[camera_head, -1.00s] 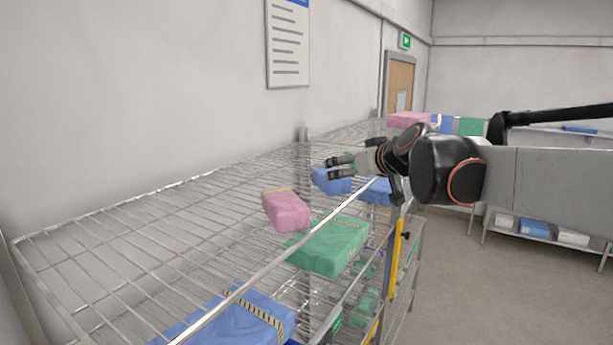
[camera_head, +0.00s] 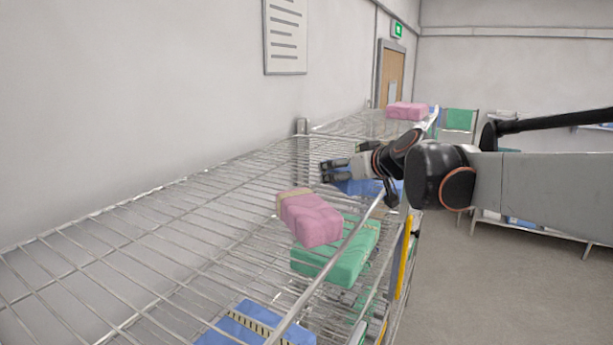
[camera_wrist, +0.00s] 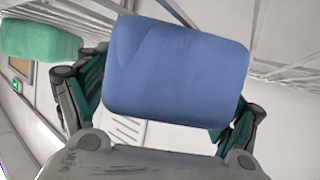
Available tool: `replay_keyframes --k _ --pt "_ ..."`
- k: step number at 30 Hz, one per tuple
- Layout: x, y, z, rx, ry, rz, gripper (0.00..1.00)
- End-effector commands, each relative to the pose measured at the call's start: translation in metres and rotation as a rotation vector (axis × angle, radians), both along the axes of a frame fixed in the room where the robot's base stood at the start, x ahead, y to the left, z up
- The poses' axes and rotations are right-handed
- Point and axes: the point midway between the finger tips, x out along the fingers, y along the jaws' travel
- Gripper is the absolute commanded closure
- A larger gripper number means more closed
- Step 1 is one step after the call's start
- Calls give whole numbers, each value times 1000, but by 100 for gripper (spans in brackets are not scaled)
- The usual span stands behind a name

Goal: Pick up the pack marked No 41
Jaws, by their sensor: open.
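No label reading No 41 can be made out on any pack. My gripper (camera_head: 328,171) is open above the top wire shelf in the head view. A blue pack (camera_head: 362,188) shows just below and behind its fingers. In the wrist view a plain blue pack (camera_wrist: 176,72) fills the space in front of my gripper (camera_wrist: 162,108), with one finger at either side of it. Whether the fingers touch it cannot be told. A green pack (camera_wrist: 40,40) is at the upper left there.
A pink pack (camera_head: 312,219), a green pack (camera_head: 340,255) and a blue pack with a striped band (camera_head: 250,325) are nearer. Another pink pack (camera_head: 407,111) is at the far end. The wire shelf (camera_head: 130,240) is bare along the wall. Floor (camera_head: 500,290) is open at right.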

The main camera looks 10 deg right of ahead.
Motion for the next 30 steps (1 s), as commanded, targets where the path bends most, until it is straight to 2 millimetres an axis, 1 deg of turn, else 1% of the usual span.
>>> replay_keyframes --k 6,8,9,11,12,13,24,28,30 --pt "0 0 0 0 0 0 17" --pt "0 0 0 0 0 0 30" --pt "0 0 0 0 0 0 39" --pt "0 0 0 0 0 0 53" --pt "0 0 0 0 0 0 62" --pt "0 0 0 0 0 0 69" --pt "0 0 1 0 0 0 70" --pt "0 0 7 0 0 0 70" --pt "0 0 13 0 0 0 70"
